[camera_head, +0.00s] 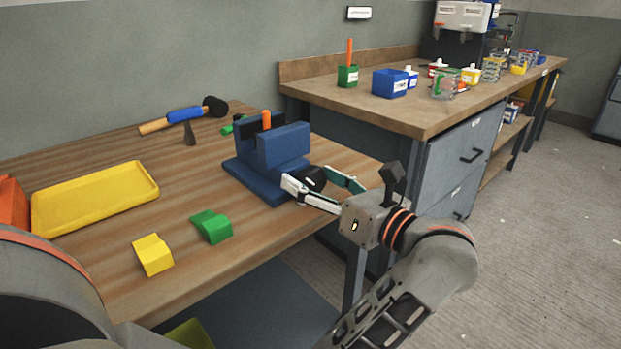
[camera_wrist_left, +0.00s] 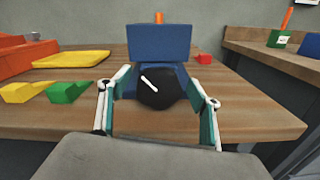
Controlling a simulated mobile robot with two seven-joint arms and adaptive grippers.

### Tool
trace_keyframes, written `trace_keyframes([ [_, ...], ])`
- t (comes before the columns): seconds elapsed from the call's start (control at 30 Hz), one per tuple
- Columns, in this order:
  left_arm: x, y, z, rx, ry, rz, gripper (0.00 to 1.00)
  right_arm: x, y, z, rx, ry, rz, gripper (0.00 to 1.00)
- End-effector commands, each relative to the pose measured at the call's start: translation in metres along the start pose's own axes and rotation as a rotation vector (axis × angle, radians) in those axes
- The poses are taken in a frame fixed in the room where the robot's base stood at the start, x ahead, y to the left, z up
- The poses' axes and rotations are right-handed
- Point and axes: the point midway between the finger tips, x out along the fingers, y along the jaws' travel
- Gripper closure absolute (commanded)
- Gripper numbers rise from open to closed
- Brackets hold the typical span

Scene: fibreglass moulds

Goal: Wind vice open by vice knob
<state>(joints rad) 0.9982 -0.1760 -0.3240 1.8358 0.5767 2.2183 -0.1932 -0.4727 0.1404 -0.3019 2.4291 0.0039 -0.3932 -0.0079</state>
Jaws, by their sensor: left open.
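The blue vice (camera_head: 283,146) stands on the wooden bench near its right edge, and it also shows in the left wrist view (camera_wrist_left: 158,42). An orange piece (camera_head: 266,119) stands upright between its two jaws. The round black vice knob (camera_head: 313,174) is on the vice's near side; a white line marks its face in the left wrist view (camera_wrist_left: 165,95). My left gripper (camera_head: 308,180) is open, with one finger on each side of the knob. In the left wrist view both fingers look apart from the knob. My right gripper is in neither view.
A second bench (camera_head: 420,112) with bottles and containers stands at the right.

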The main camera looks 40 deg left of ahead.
Motion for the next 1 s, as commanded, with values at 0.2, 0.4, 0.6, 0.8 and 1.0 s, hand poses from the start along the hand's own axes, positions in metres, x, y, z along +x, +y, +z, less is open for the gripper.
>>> trace_keyframes([
  [0.2, 0.0000, 0.0001, 0.0003, -0.001, 0.000, 0.000, 0.50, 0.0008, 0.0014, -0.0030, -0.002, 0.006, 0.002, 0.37],
  [0.4, 0.0001, 0.0001, 0.0002, -0.001, 0.000, 0.000, 0.76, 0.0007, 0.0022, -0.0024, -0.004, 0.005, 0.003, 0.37],
  [0.6, 0.0002, 0.0002, -0.0001, -0.016, 0.000, 0.001, 0.76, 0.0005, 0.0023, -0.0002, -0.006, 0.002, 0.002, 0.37],
  [0.8, 0.0004, 0.0006, -0.0009, -0.089, 0.000, 0.001, 0.76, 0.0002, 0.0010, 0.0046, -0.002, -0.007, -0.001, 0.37],
  [1.0, 0.0005, 0.0015, -0.0017, -0.233, -0.001, 0.001, 0.76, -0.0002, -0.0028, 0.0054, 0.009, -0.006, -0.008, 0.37],
])
